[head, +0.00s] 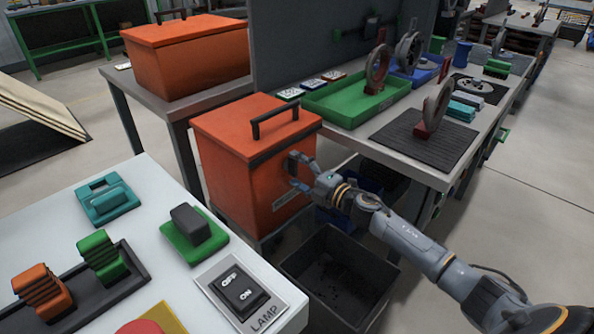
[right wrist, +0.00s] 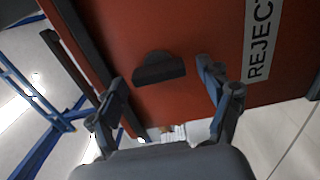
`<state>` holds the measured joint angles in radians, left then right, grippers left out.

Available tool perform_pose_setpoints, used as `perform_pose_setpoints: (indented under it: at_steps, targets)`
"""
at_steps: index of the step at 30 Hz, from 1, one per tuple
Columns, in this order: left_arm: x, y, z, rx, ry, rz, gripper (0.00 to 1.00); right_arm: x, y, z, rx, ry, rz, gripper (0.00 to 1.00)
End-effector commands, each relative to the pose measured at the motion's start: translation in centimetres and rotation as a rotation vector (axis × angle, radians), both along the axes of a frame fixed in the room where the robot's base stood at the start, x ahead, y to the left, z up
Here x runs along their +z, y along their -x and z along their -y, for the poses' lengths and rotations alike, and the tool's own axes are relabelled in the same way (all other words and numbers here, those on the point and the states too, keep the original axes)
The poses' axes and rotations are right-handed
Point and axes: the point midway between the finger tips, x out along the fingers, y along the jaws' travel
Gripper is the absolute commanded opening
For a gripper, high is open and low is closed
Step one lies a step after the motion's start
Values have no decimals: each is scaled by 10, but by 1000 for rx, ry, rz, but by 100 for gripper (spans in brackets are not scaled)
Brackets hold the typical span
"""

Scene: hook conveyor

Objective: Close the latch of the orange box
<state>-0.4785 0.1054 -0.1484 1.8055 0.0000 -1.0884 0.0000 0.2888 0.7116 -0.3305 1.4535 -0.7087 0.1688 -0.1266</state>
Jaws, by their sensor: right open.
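The orange box (head: 232,152) stands on a low support below the bench, its lid down and a black handle (head: 275,118) on top. Its front carries a white label reading REJECT (right wrist: 262,40). A dark half-round latch piece (right wrist: 158,69) sits on the orange front in the right wrist view; in the head view my gripper largely covers that spot. My right gripper (head: 292,170) is open at the box's front, fingers pointing at it. In the right wrist view the fingers (right wrist: 160,80) are spread either side of the latch, with nothing held. My left gripper is not in view.
A second orange box (head: 190,62) stands on a grey table behind. A black open bin (head: 335,275) is on the floor below my right arm. The bench at right holds a green tray (head: 345,112) and a dark mat (head: 425,145). A white panel with switches (head: 150,175) is at front left.

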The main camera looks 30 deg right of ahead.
Motion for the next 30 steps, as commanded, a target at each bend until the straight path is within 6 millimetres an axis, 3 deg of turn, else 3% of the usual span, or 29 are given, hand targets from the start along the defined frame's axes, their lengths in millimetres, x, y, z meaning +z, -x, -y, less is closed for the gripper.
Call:
perform_pose_setpoints:
  at_steps: [8,21,30]
  targets:
    - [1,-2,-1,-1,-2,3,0,-1,8,4,-1,-1,-1,79]
    - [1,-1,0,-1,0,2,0,-2,83,29,0,-1,-3,79]
    - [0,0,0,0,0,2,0,-1,111,39,0,-1,-1,79]
